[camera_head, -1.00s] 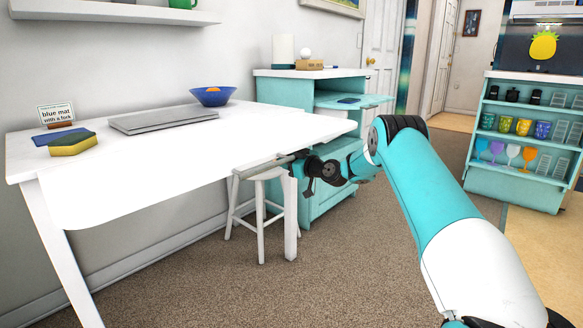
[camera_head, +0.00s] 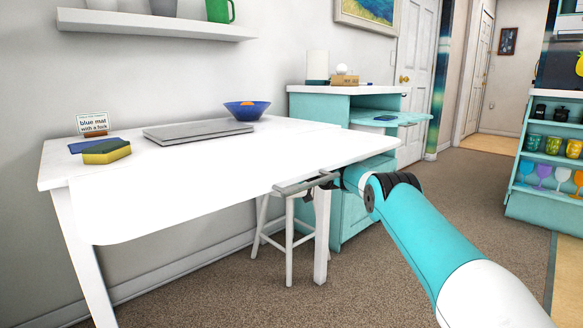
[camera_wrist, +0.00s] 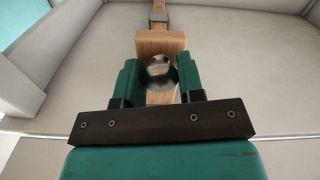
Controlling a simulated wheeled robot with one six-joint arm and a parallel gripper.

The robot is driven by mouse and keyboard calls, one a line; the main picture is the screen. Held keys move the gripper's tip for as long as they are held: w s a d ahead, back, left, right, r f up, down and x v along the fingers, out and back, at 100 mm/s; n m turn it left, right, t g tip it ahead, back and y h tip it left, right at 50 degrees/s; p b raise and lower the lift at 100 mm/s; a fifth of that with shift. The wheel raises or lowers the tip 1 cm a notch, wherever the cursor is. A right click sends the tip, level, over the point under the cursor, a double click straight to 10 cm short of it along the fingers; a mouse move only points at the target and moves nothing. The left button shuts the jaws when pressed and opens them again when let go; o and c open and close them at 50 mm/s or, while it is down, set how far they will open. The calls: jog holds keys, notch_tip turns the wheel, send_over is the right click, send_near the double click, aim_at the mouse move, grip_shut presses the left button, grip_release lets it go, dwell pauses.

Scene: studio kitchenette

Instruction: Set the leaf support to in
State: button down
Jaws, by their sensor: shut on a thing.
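The leaf support is a slim bar (camera_head: 298,186) under the front edge of the white table leaf (camera_head: 230,180), near the leaf's right half. In the wrist view it shows as a wooden bar (camera_wrist: 159,43) with a round metallic knob (camera_wrist: 161,70). My gripper (camera_wrist: 160,80) has its two green fingers on either side of the knob and is shut on it. The leaf is up and level with the tabletop.
A laptop (camera_head: 199,133), a blue bowl (camera_head: 247,110), a sponge (camera_head: 107,151) and a sign (camera_head: 93,122) are on the table. A white stool (camera_head: 289,235) stands beneath. A teal cabinet (camera_head: 345,215) is behind. Open carpet (camera_head: 400,290) lies in front.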

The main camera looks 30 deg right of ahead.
jog(key=shift+w+r, duration=0.1)
jog(key=c, duration=0.7)
grip_release()
jog(key=shift+a, duration=0.1)
jog(key=shift+c, duration=0.2)
jog(key=p+v, duration=0.4)
jog(key=v, duration=1.3)
jog(key=shift+d, duration=0.25)
jog(key=shift+s, duration=0.3)
